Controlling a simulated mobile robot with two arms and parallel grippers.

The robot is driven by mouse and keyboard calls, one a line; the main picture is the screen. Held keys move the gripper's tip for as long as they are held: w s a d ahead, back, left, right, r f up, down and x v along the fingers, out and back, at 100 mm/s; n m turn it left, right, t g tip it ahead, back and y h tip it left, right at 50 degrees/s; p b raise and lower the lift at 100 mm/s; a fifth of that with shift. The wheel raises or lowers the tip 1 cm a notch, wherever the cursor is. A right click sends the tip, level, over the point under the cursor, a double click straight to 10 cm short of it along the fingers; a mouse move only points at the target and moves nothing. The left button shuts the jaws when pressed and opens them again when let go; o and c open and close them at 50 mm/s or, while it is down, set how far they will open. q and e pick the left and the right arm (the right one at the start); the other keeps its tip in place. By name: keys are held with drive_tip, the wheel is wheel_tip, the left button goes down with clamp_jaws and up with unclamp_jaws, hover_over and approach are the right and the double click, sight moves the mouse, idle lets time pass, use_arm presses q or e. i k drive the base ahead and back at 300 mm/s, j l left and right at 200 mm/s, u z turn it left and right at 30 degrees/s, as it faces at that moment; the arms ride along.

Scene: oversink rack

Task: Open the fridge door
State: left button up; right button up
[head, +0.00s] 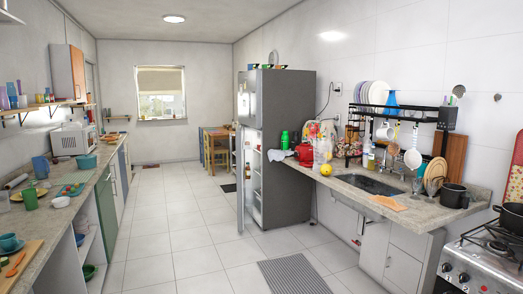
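The tall grey fridge (285,140) stands in the middle of the head view, past the end of the right counter. Its lower door (240,185) stands open, swung out toward the aisle and seen nearly edge-on. Pale interior shelves and a few items show in the gap between door and body. The upper door (247,98) looks shut. Neither of my grippers is in view, and nothing is seen touching the fridge.
The tiled aisle floor (180,241) is mostly clear, with a grey striped mat (293,275) in front of the sink counter. A cluttered counter (85,194) lines the left. A stove (490,265) stands at the lower right. A wooden table (218,130) stands beyond the fridge.

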sight(240, 146)
drive_tip(key=i+u, duration=0.5)
drive_tip(key=i, duration=0.7)
drive_tip(key=i+u, duration=0.1)
drive_tip(key=i, duration=2.15)
drive_tip(key=i+z, duration=0.15)
drive_tip(key=i, duration=0.4)
drive_tip(key=i+z, duration=0.15)
drive_tip(key=i, duration=0.45)
drive_tip(key=i+j+z, duration=0.15)
drive_tip(key=i, duration=0.4)
drive_tip(key=i+j+z, duration=0.15)
drive_tip(key=i, duration=0.45)
drive_tip(key=i+z, duration=0.45)
drive_tip(key=i+j+z, duration=0.25)
drive_tip(key=i+z, duration=0.25)
drive_tip(key=i+j+z, duration=0.45)
drive_tip(key=i, duration=0.15)
